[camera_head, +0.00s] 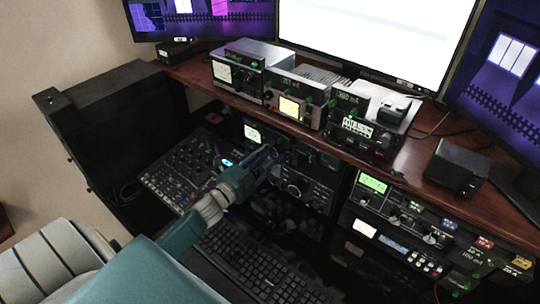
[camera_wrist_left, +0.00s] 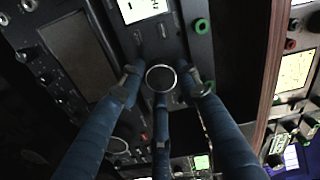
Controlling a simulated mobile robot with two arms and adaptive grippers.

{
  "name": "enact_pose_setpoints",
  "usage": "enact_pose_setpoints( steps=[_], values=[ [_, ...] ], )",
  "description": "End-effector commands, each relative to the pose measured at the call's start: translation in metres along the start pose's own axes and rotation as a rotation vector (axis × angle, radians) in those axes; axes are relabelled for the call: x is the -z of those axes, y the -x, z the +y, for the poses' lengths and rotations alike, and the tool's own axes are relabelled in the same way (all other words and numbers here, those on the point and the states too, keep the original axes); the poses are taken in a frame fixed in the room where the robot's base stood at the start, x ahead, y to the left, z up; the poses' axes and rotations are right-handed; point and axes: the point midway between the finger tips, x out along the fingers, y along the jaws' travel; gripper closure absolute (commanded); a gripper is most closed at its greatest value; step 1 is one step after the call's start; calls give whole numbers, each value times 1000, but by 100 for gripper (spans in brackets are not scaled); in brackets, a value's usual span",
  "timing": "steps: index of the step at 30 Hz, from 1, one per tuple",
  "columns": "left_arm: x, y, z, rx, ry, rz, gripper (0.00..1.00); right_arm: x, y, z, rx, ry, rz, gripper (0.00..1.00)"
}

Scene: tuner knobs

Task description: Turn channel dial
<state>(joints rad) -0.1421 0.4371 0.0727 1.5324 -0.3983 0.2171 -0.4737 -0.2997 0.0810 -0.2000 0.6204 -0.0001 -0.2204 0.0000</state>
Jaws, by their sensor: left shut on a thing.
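In the left wrist view, a round dial (camera_wrist_left: 161,79) with a pale rim sits on a dark radio panel. My left gripper (camera_wrist_left: 163,84) has its blue fingers closed in around this dial, on both sides and below it. In the head view, my left gripper (camera_head: 272,160) reaches in from the left to the front of a dark radio unit under the wooden shelf. The fingers hide most of the dial there. No label on the dial can be read. My right gripper does not show.
A dark radio (camera_head: 305,190) with a larger knob is just below and right of the gripper. The wooden shelf (camera_head: 420,165) overhangs the radios. A mixer panel (camera_head: 190,165) lies left and a keyboard (camera_head: 250,262) below. Green-screened gear (camera_head: 373,184) is at right.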

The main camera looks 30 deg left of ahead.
Motion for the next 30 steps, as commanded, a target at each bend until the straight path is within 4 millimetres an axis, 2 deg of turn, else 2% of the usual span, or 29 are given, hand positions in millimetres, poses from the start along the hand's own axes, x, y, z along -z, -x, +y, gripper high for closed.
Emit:
enact_pose_setpoints(
  steps=[11, 12, 23, 26, 30],
  values=[
    [-4, 1, 1, -3, -3, -8, 93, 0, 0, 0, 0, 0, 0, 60],
    [-4, 1, 1, -3, -2, -8, 60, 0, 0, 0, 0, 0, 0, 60],
    [-2, 5, 1, -1, -1, -3, 60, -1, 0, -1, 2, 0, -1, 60],
    [-2, 17, 1, -2, -1, -4, 60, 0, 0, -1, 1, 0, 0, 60],
    [-2, 46, 2, -4, 0, -4, 60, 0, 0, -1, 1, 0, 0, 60]
  ],
)
